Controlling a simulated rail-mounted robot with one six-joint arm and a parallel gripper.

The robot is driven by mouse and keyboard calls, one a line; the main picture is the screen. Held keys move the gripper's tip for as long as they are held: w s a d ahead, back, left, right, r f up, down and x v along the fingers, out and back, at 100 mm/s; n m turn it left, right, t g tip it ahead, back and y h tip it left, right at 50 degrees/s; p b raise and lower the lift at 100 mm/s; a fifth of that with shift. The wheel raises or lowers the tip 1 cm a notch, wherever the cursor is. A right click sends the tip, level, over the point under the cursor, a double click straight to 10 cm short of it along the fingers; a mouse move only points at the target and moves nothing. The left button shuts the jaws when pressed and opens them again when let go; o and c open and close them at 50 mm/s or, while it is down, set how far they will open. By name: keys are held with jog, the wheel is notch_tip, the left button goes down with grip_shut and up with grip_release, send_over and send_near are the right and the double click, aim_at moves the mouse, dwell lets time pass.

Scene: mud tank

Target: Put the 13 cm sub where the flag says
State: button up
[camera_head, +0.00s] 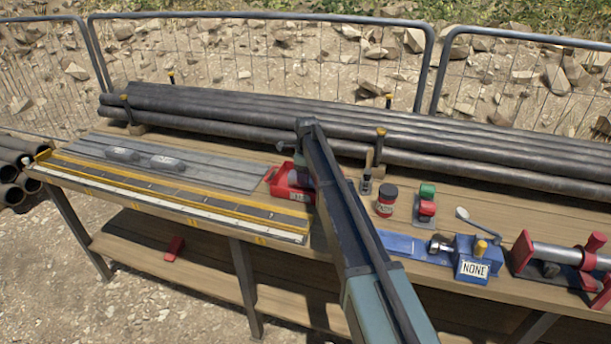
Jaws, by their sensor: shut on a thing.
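My arm reaches from the bottom middle over the bench. A small dark part at its far end, close above a red block-shaped holder (290,182), may be my wrist or gripper. The jaws and anything in them are hidden or too small to make out. Two short grey cylinders, one at the left (122,154) and one to its right (168,163), lie on the grey ribbed rack (215,174). I cannot tell their lengths, or whether either is the 13 cm sub. A white plate reading NONE (474,268) is on the blue clamp-like fixture (462,250). No clear flag shows.
A yellow-edged measuring rail (170,195) runs along the bench's front left. Long dark pipes (250,112) lie across the back. A dark can (386,200), a red-and-green stand (426,203) and a red clamp with a steel bar (560,255) stand at the right. Mesh fencing closes the back.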

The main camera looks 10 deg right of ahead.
jog(key=shift+f+b, duration=0.3)
jog(key=o, duration=1.4)
jog(key=shift+o, duration=0.6)
jog(key=shift+o, duration=0.8)
notch_tip(320, 180, up, 7)
jog(key=p, duration=0.7)
jog(key=shift+r, duration=0.2)
jog(key=shift+f, duration=0.15)
